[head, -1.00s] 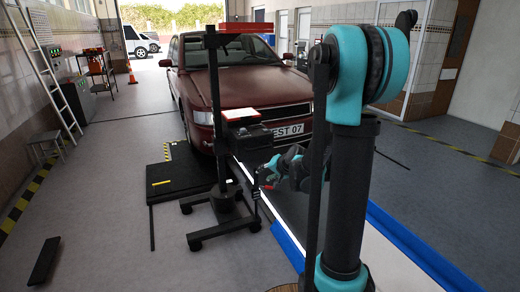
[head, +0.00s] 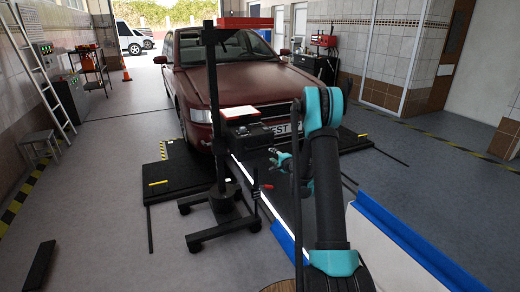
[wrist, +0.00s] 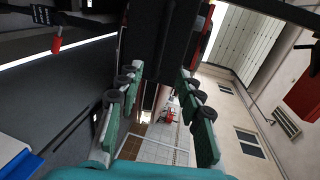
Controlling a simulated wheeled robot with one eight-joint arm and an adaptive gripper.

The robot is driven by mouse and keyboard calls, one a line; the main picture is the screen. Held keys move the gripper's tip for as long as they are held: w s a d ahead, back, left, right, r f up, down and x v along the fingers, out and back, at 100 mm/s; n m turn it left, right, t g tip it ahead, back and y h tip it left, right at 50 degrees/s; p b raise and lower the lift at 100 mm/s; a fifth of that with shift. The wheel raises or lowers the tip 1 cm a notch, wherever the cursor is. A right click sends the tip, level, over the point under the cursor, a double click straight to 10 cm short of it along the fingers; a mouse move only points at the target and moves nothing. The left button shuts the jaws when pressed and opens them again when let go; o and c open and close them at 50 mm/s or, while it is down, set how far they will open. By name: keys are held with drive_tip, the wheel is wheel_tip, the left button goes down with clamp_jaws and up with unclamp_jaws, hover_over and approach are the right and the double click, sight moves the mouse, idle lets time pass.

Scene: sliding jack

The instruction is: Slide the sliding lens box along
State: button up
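The lens box (head: 247,133) is a dark box on the upright black column (head: 215,110) of a wheeled stand in front of the red car. A white and red panel (head: 240,112) lies on top of it. My gripper (head: 279,156) is just right of the box and a little lower, partly hidden by my arm. In the wrist view my gripper (wrist: 158,110) has its two green fingers wide apart. A dark block (wrist: 160,40), probably the lens box, shows beyond and between the fingers. I cannot tell whether they touch it; no grip shows.
The red car (head: 240,70) stands close behind the box.

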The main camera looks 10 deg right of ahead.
sight(260, 148)
drive_tip(key=x, duration=1.7)
drive_tip(key=shift+r, duration=0.1)
drive_tip(key=shift+c, duration=0.4)
clamp_jaws()
